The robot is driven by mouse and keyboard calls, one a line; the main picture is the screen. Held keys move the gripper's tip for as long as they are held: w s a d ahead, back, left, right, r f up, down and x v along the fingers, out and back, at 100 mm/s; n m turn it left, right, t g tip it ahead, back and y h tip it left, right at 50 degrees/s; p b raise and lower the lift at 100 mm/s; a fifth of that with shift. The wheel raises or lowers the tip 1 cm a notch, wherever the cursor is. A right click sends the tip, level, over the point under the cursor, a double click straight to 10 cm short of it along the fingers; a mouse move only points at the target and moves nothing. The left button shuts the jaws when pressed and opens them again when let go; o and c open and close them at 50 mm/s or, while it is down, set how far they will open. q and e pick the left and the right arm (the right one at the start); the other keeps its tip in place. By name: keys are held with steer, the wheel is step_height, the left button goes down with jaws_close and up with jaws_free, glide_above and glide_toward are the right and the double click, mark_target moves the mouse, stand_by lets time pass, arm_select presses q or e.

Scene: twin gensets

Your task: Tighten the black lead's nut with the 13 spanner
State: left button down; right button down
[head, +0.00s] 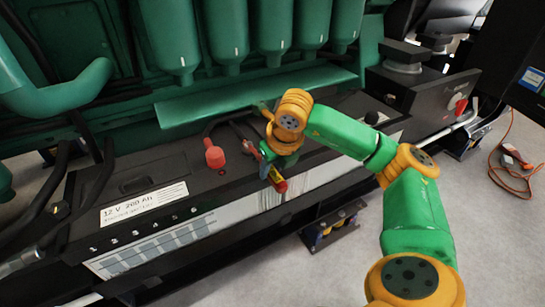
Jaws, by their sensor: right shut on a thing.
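My right gripper (266,158) is low over the top of the black battery, near its back middle, and is shut on a tool with a red and yellow handle (279,182), which looks like the spanner. The handle points toward the battery's front edge. The tool's head, its size mark and the nut are hidden or too small to make out. A black lead (211,127) runs along the back of the battery top, close to a red terminal cover (214,156) left of the gripper. My left gripper is not in view.
The battery (137,184) carries a white "12 V 200 Ah" label. The green engine (170,40) rises close behind it, with a green ledge (255,98) overhanging. An orange-corded device (510,155) lies on the open floor.

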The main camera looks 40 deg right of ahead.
steer(key=shift+r, duration=0.1)
steer(key=shift+r+p, duration=0.4)
steer(key=shift+r, duration=0.1)
step_height(320, 180, up, 5)
steer(key=p, duration=0.4)
steer(key=shift+f, duration=0.3)
